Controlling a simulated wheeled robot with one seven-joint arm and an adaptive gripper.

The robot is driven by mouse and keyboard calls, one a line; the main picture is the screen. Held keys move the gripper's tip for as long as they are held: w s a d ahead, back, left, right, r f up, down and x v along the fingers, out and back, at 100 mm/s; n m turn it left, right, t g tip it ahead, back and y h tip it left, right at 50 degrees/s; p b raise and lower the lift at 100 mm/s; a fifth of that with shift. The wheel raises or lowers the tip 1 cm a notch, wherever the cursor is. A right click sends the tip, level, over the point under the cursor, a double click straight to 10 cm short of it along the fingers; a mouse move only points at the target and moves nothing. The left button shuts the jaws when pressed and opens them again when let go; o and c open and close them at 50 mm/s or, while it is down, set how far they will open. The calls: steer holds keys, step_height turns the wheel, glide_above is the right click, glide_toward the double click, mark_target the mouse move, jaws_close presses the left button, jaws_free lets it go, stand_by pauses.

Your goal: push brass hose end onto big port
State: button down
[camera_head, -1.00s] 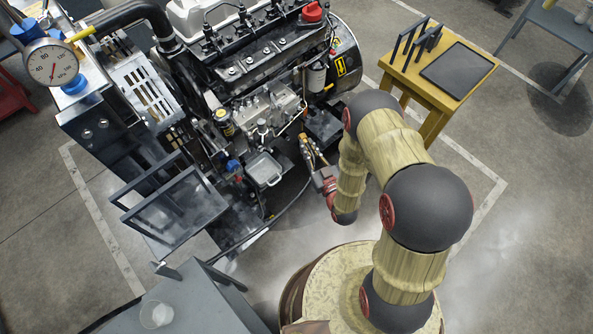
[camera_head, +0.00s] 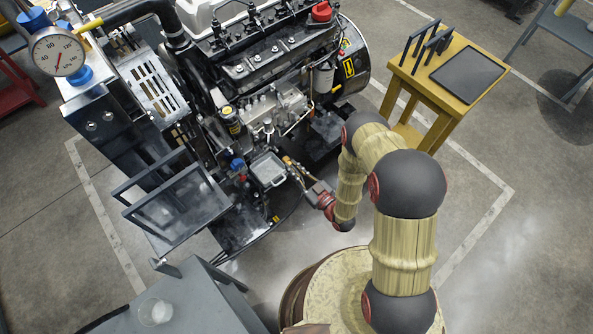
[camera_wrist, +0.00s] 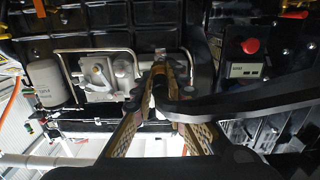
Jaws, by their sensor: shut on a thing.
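My gripper (camera_head: 291,166) is low at the near side of the diesel engine, just right of a small grey tray. In the wrist view its two gold-brown fingers (camera_wrist: 161,78) are closed together on a thick black hose (camera_wrist: 255,98), which curves off to the right. The hose's brass end is mostly hidden between and behind the fingers. A small pale metal piece (camera_wrist: 161,54) shows just beyond the fingertips; I cannot tell whether it belongs to the hose or the engine. A pale metal housing (camera_wrist: 100,78) with round fittings is left of the fingers. I cannot make out the big port for certain.
The small grey tray (camera_head: 268,170) is close left of my gripper. A dark-framed stand (camera_head: 170,205) is farther left. A pressure gauge (camera_head: 58,52) is upper left. A yellow table (camera_head: 410,68) stands right of the engine. A red button (camera_wrist: 250,46) shows in the wrist view.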

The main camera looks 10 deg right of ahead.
mark_target(285, 158)
steer(key=shift+x, duration=2.25)
steer(key=shift+w+a+b, duration=0.35)
steer(key=shift+w+b, duration=0.2)
steer(key=shift+b, duration=0.05)
steer(key=c, duration=1.7)
jaws_free()
steer(key=shift+s, duration=0.1)
steer(key=shift+c, duration=0.5)
steer(key=shift+p+v, duration=0.3)
steer(key=shift+v, duration=3.2)
